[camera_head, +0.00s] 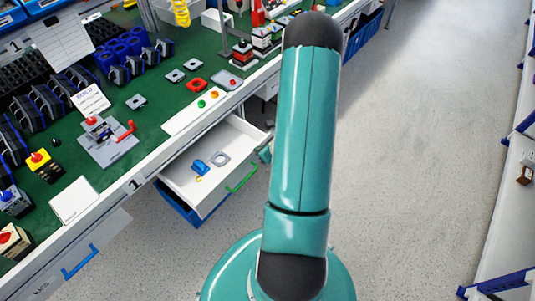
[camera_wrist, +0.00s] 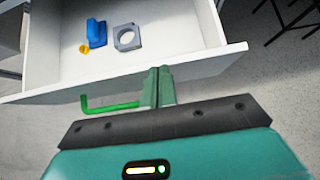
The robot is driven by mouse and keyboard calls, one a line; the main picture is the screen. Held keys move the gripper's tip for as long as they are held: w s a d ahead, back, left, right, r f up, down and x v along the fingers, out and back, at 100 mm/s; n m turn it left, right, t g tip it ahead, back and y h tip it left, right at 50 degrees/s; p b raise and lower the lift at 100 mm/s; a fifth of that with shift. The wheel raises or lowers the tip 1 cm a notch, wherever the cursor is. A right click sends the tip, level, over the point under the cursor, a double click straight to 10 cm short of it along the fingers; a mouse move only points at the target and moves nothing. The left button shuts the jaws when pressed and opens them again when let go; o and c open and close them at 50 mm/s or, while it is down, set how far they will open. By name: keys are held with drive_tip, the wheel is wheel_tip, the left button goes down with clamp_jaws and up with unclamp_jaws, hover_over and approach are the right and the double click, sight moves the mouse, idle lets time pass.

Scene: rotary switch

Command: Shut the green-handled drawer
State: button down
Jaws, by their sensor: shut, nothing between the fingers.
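The white drawer (camera_head: 181,179) stands open below the workbench, and its front also shows in the wrist view (camera_wrist: 215,65). Its green handle (camera_head: 241,178) is on the front panel; in the wrist view the handle (camera_wrist: 110,106) lies left of my fingers. My gripper (camera_wrist: 160,72) is shut and empty, with its tips at the drawer front. Whether they touch it is unclear. In the head view my arm hides most of the gripper. A blue part (camera_wrist: 96,33), a grey ring plate (camera_wrist: 127,37) and a small yellow ring (camera_wrist: 84,49) lie inside the drawer.
The green-topped workbench (camera_head: 150,122) carries switches, blue bins and cards above the drawer. A closed drawer with a blue handle (camera_head: 80,262) is at the lower left. A blue container (camera_head: 178,205) is below the open drawer. Grey floor (camera_head: 420,120) is clear to the right, before shelving.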

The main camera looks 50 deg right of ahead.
drive_tip(key=w, duration=1.5)
drive_tip(key=shift+a, duration=0.25)
